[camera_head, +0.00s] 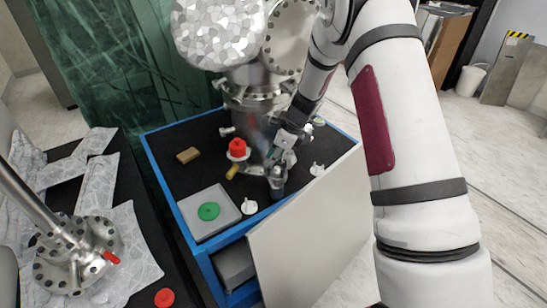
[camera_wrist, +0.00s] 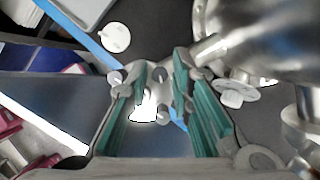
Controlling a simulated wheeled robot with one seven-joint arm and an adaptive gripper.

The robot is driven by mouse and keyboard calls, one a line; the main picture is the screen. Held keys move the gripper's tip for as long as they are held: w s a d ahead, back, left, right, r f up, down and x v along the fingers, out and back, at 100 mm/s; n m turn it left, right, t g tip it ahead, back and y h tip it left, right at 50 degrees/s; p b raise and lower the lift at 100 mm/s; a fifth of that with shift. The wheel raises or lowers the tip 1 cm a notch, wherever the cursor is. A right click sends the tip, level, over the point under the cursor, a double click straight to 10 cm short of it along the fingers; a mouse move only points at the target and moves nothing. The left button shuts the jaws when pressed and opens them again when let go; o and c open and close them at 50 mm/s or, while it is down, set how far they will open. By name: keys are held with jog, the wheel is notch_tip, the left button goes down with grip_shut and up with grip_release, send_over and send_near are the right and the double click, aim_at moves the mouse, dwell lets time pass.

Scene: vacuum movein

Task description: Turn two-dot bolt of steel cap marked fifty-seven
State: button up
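My gripper (camera_head: 280,158) is low over the black-topped cart, just above a short upright steel cylinder (camera_head: 277,181). In the wrist view my gripper (camera_wrist: 161,72) has its two teal-padded fingers apart. Between and around the fingertips is a grey metal part with several small round bolt heads (camera_wrist: 161,75), and a bright white patch shows below them. I cannot tell whether the fingers touch a bolt. No fifty-seven marking and no bolt dots are legible, so I cannot tell which part is the named cap or which bolt has two dots.
A large steel vessel (camera_head: 255,92) stands behind my gripper. The blue-edged cart top (camera_head: 180,160) also holds a red cap (camera_head: 237,147), a brown block (camera_head: 188,155), a white knob (camera_head: 249,206) and a grey tray (camera_head: 196,228) with a green disc.

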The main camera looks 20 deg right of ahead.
jog(key=shift+c, duration=0.3)
grip_shut()
jog(key=m+t+h, duration=0.1)
jog(key=m, duration=0.3)
jog(key=shift+s+a, duration=0.1)
jog(key=shift+m+t+h, duration=0.3)
jog(key=shift+m+h, duration=0.4)
jog(key=shift+m, duration=1)
